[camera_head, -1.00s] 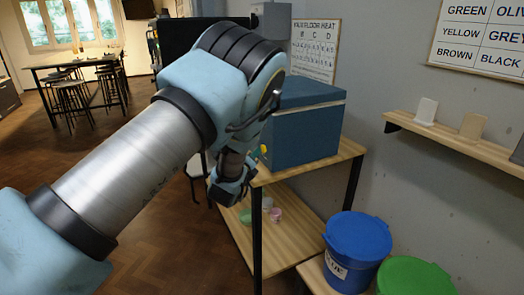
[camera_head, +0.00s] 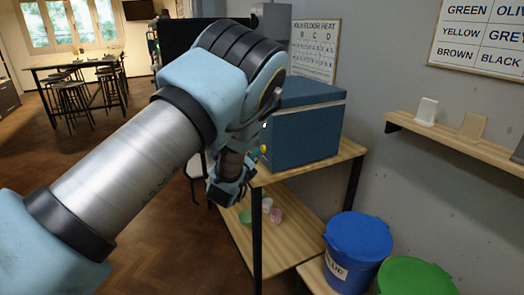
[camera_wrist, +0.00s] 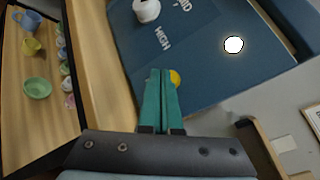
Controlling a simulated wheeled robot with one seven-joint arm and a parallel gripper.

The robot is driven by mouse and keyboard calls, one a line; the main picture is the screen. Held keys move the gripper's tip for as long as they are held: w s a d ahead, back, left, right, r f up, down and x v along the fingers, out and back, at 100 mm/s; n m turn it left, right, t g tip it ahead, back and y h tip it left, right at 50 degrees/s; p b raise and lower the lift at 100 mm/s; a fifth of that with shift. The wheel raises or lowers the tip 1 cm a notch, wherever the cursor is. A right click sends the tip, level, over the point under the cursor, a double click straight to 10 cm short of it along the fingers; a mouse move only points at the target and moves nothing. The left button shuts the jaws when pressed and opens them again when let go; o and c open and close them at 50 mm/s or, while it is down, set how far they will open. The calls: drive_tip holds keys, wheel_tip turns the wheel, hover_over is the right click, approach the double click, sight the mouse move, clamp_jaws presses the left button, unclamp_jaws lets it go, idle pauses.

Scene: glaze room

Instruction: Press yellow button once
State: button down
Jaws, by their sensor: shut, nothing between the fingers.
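The yellow button (camera_wrist: 175,78) is on the front of a blue box (camera_head: 304,138) on a wooden table. In the wrist view it is partly hidden behind my fingertips. My gripper (camera_wrist: 162,72) is shut and empty, its teal fingers pointing at the panel with the tips over the button's left part. I cannot tell whether they touch it. In the head view my gripper (camera_head: 254,157) is at the box's left face. The panel also bears a white knob (camera_wrist: 146,10), lettering including "HIGH", and a bright white round spot (camera_wrist: 233,44).
The table's lower shelf (camera_head: 283,236) holds small cups and a green bowl (camera_wrist: 37,88). A blue bucket (camera_head: 357,250) and a green-lidded one (camera_head: 414,277) stand at right. A wall shelf (camera_head: 462,140) holds tiles. Open floor lies to the left.

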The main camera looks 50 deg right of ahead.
drive_tip(key=shift+w+a, duration=0.15)
drive_tip(key=shift+a, duration=0.25)
drive_tip(key=shift+a, duration=0.1)
drive_tip(key=a, duration=0.1)
drive_tip(key=w+a, duration=0.1)
drive_tip(key=a, duration=0.2)
drive_tip(key=shift+w+a, duration=0.25)
drive_tip(key=shift+w, duration=0.15)
idle(0.7)
